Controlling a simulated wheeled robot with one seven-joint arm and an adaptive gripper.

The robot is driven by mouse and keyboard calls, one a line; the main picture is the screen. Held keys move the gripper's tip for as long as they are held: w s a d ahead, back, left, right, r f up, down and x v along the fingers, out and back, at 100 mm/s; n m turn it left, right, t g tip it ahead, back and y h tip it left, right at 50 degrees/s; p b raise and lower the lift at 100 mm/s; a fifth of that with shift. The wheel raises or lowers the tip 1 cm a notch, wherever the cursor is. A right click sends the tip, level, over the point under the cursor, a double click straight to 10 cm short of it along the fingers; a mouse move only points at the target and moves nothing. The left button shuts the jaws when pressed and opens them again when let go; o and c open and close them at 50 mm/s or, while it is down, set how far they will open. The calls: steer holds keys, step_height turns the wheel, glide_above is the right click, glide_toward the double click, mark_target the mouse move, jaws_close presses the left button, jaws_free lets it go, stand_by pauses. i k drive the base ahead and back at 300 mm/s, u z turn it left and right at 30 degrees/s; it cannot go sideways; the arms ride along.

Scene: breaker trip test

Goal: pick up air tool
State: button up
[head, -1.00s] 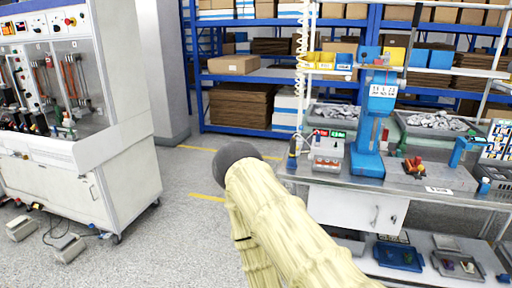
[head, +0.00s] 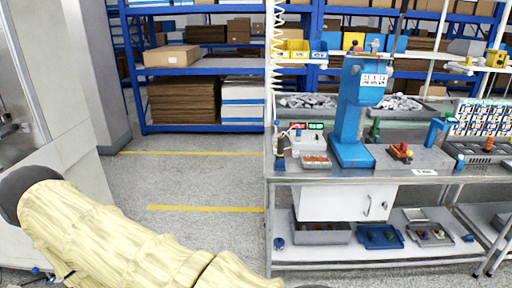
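I cannot clearly make out the air tool. A small dark upright item (head: 280,150) stands or hangs at the left end of the workbench (head: 300,178). It lies below a white coiled hose (head: 277,40), and it may be the tool, but it is too small to tell. My arm, in a cream sleeve with a dark rounded joint, fills the lower left of the head view. My gripper is not in view.
On the bench stand a blue press (head: 352,115), a small device with lit displays (head: 308,137) and grey bins of parts (head: 405,107). Blue shelving (head: 205,70) stands behind. A white cabinet (head: 75,165) is at the left. Grey floor (head: 190,185) with yellow lines lies between.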

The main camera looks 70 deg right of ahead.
mark_target(281, 140)
steer(key=z, duration=0.35)
steer(key=i, duration=0.8)
steer(key=z, duration=1.15)
steer(key=i, duration=0.4)
steer(key=z, duration=0.35)
